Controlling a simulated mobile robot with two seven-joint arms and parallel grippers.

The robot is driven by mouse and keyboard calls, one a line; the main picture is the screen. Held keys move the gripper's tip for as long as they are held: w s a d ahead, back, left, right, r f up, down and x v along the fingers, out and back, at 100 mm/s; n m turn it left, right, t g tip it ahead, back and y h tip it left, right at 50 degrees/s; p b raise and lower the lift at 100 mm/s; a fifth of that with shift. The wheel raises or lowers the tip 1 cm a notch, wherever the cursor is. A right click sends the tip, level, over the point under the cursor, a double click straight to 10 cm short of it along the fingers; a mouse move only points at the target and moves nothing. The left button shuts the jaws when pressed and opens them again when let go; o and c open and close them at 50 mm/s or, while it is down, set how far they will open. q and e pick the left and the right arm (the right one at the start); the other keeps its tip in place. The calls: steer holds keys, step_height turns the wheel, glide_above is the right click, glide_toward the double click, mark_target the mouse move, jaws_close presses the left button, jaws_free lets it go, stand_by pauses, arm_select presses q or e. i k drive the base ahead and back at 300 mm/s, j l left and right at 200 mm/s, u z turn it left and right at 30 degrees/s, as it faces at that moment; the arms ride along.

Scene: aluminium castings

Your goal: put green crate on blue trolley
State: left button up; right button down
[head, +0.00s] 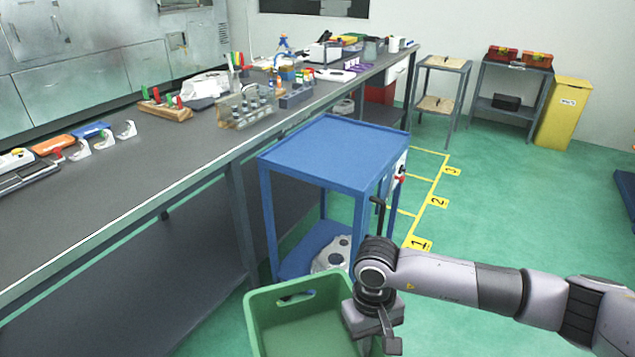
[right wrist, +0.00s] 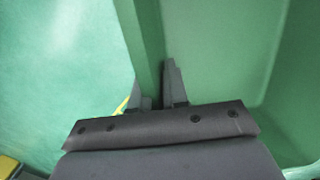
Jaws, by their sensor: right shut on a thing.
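The green crate (head: 262,322) is at the bottom middle of the head view, in front of the blue trolley and lower than its top; its lower part is cut off by the picture's edge. My right gripper (head: 384,338) is at the crate's right side. In the right wrist view its fingers (right wrist: 157,88) are shut on the crate's wall (right wrist: 141,45), one on each side of it. The blue trolley (head: 335,150) stands beside the long workbench, its top shelf empty. A grey casting (head: 331,254) lies on its lower shelf. My left gripper is not in view.
The long grey workbench (head: 120,190) on the left carries tools, racks and small parts. Side tables (head: 441,65) and a yellow bin (head: 564,115) stand at the back.

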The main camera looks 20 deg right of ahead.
mark_target(339, 156)
steer(key=i+j, duration=0.1)
steer(key=i, duration=0.8)
steer(key=j+u, duration=0.05)
steer(key=j, duration=0.05)
